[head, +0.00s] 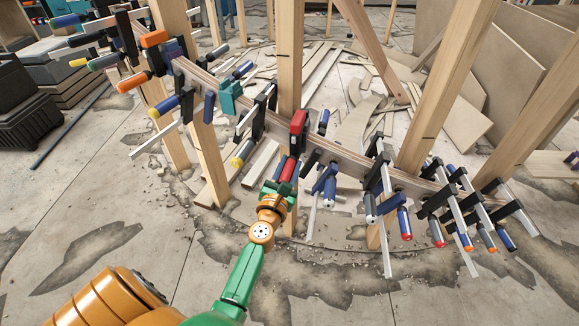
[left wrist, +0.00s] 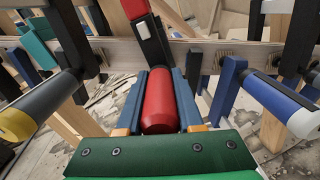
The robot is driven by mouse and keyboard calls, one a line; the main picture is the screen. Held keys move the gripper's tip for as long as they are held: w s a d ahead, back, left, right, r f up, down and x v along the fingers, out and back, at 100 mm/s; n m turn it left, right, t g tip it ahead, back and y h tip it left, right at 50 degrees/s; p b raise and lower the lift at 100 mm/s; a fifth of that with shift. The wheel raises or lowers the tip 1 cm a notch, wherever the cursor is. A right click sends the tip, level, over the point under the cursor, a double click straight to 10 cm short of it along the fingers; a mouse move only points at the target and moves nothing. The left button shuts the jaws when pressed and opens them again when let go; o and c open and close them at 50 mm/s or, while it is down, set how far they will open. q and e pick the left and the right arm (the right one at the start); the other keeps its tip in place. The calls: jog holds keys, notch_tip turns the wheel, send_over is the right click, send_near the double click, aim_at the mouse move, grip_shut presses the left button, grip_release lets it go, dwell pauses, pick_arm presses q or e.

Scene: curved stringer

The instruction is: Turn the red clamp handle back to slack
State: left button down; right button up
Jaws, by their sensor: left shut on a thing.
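The red clamp handle (left wrist: 160,102) lies between the two blue fingers of my left gripper (left wrist: 161,118) in the left wrist view. The fingers are shut on it, one on each side. In the head view the handle (head: 289,168) shows just above my green and orange left wrist, with the gripper (head: 281,178) around it. The clamp's red and black head (head: 298,122) sits on the curved wooden stringer (head: 345,160); its red tip (left wrist: 134,8) shows at the top of the wrist view. My right gripper is not in view.
Several other clamps crowd the stringer on both sides. A blue-handled clamp (left wrist: 270,92) stands close on the right and a yellow-tipped one (left wrist: 35,112) on the left. Upright wooden posts (head: 289,60) support the stringer. Offcuts and planks litter the cracked floor behind.

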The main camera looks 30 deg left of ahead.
pick_arm(q)
jog(key=shift+n, duration=0.3)
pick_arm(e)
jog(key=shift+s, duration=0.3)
pick_arm(q)
jog(key=c, duration=0.5)
grip_release()
jog(key=shift+c, duration=0.2)
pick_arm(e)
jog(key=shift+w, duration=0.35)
pick_arm(q)
jog(key=v, duration=0.7)
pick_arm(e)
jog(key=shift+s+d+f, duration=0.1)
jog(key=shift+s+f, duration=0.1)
